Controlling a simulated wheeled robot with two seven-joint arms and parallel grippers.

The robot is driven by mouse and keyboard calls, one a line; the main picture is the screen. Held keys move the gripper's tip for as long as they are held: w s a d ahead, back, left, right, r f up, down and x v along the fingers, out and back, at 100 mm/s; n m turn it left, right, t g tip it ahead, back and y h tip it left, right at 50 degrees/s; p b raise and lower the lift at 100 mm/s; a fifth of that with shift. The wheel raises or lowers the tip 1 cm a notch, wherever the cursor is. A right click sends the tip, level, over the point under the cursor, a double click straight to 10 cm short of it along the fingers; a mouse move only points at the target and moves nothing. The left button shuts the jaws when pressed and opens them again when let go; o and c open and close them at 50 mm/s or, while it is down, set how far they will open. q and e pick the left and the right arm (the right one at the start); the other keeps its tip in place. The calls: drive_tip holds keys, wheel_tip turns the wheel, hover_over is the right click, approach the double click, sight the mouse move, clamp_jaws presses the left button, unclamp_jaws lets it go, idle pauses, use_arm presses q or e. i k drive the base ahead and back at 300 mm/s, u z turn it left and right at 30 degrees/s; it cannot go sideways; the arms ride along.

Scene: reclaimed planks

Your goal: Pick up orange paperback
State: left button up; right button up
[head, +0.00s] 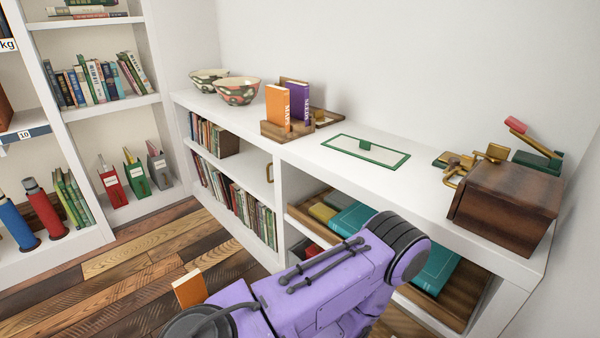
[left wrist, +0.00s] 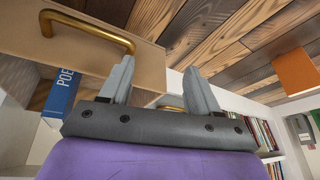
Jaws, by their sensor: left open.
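An orange paperback (head: 278,106) stands upright in a wooden book holder (head: 272,131) on the white shelf top in the head view, beside a purple book (head: 299,103). A second orange, book-like block (head: 190,288) shows low in the head view, just above part of my arm; what it rests on is hidden. An orange block (left wrist: 296,72) also shows at the right of the left wrist view; I cannot tell which one it is. My left gripper (left wrist: 162,85) is open, with nothing between its fingers. My right gripper is not in view.
Patterned bowls (head: 238,91) stand left of the holder, and a green-framed panel (head: 366,150) lies right of it. A wooden box (head: 507,202) is at the right end. In the left wrist view, a brass handle (left wrist: 90,27) and a blue book (left wrist: 62,92) are close by.

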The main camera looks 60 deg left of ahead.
sight(190, 290)
drive_tip(key=u, duration=0.45)
drive_tip(key=k, duration=1.15)
drive_tip(key=u, duration=1.35)
drive_tip(key=i, duration=0.75)
drive_tip(key=u, duration=0.15)
drive_tip(key=k, duration=0.95)
drive_tip(key=u, duration=0.6)
drive_tip(key=i, duration=1.5)
drive_tip(key=z, duration=0.6)
